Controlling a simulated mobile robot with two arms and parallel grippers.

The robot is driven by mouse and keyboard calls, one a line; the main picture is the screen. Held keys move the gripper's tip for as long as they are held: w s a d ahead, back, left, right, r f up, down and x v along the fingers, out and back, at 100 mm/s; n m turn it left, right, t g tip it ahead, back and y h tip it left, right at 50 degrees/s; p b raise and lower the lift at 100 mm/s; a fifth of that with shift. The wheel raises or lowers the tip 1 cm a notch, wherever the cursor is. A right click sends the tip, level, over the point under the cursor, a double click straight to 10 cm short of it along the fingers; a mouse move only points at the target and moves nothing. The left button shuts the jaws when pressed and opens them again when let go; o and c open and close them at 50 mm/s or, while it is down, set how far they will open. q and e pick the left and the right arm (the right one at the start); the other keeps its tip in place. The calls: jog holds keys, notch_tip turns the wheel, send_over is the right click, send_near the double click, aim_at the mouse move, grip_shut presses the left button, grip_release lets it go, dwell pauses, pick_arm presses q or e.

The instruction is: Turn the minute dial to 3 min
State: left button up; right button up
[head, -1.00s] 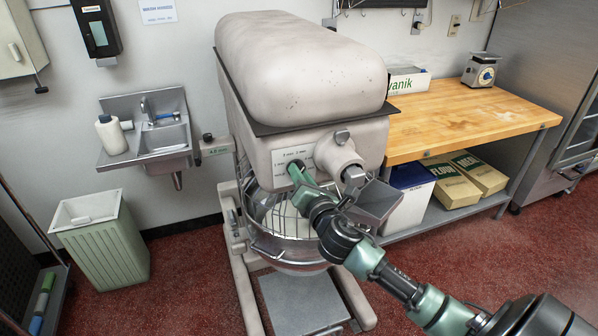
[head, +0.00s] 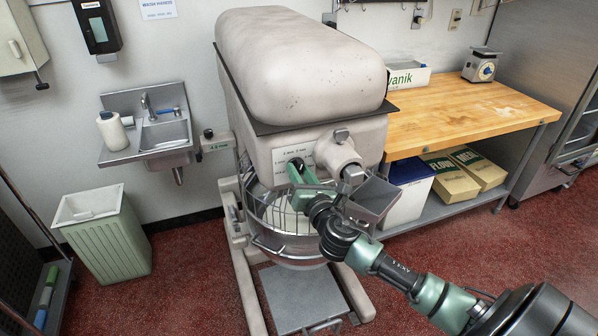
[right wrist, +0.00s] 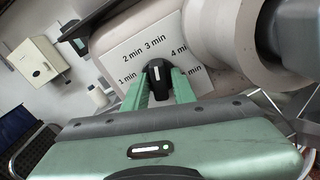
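The minute dial (right wrist: 157,82) is a black knob with a white pointer line on the pale label plate (right wrist: 118,62) of the big mixer (head: 300,70). In the right wrist view the pointer line points up, about at the "3 min" mark. My right gripper (right wrist: 158,84) has one green finger on each side of the knob, and the tips appear to touch it. In the head view my right gripper (head: 297,172) is at the mixer's front panel and hides the dial. My left gripper is not in view.
A round hub (head: 338,150) sticks out beside the dial, with a grey chute (head: 372,198) below. The wire bowl guard (head: 262,205) is under the gripper. A wooden-topped table (head: 465,110) stands at right, a sink (head: 165,135) and green bin (head: 105,235) at left.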

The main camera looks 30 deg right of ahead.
jog(key=shift+o, duration=0.6)
jog(key=shift+p+v, duration=0.4)
jog(key=shift+v, duration=2.6)
